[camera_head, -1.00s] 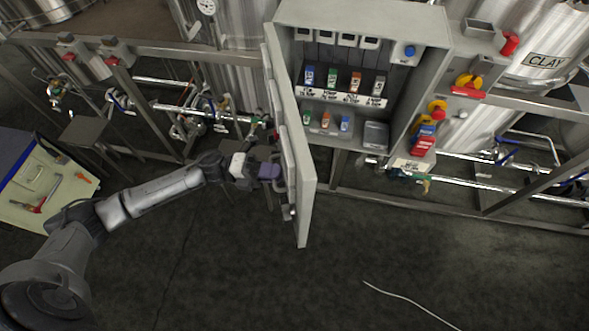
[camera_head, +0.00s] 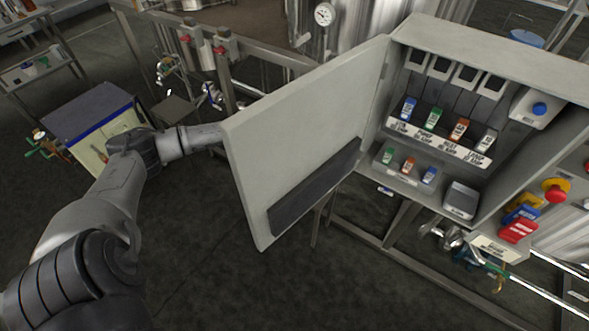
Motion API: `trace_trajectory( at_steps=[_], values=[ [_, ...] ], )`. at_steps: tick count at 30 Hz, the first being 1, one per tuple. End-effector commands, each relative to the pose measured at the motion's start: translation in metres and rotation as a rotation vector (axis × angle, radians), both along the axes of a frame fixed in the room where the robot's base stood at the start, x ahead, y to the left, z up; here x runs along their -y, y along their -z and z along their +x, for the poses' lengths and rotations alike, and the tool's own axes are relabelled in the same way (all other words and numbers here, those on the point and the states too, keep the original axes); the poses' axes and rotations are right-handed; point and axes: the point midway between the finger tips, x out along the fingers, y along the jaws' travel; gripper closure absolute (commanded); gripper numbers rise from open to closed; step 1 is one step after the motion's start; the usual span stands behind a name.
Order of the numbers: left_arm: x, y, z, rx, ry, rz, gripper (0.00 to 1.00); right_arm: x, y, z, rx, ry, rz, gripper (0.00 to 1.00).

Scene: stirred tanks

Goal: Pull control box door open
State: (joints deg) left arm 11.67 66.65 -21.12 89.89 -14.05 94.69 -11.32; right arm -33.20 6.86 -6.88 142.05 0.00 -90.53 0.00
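The control box (camera_head: 492,37) is a grey cabinet at the right, with its inside in plain view. Its door (camera_head: 295,125) is a pale grey panel hinged on the box's left side. It stands wide open, swung out to the left, and shows its inner face with a dark pocket along the lower part. My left arm reaches from the lower left to behind the door's outer edge. My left gripper is hidden behind the door, so its hold on anything does not show. My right gripper is not in view.
Inside the box are a row of labelled coloured switches (camera_head: 434,118). Red and yellow emergency buttons (camera_head: 555,190) sit on its right side. A small cabinet (camera_head: 100,120) stands at the left beyond my arm. Steel frame rails and pipes run behind. The floor below the door is clear.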

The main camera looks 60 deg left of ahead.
Motion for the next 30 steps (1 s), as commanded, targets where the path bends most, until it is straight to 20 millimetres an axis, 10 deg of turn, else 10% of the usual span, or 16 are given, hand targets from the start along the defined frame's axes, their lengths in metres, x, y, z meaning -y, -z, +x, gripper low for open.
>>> trace_trajectory(
  at_steps=[14,22,30],
  values=[
    [-0.0042,-0.0002,-0.0011,0.000,0.007,-0.001,1.00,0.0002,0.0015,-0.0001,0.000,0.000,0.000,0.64],
    [-0.0041,-0.0001,-0.0012,0.000,0.007,-0.001,0.65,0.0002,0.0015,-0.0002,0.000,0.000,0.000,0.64],
    [-0.0053,0.0003,-0.0008,0.000,0.007,-0.001,0.64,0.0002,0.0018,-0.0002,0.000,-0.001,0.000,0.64]
  ],
)
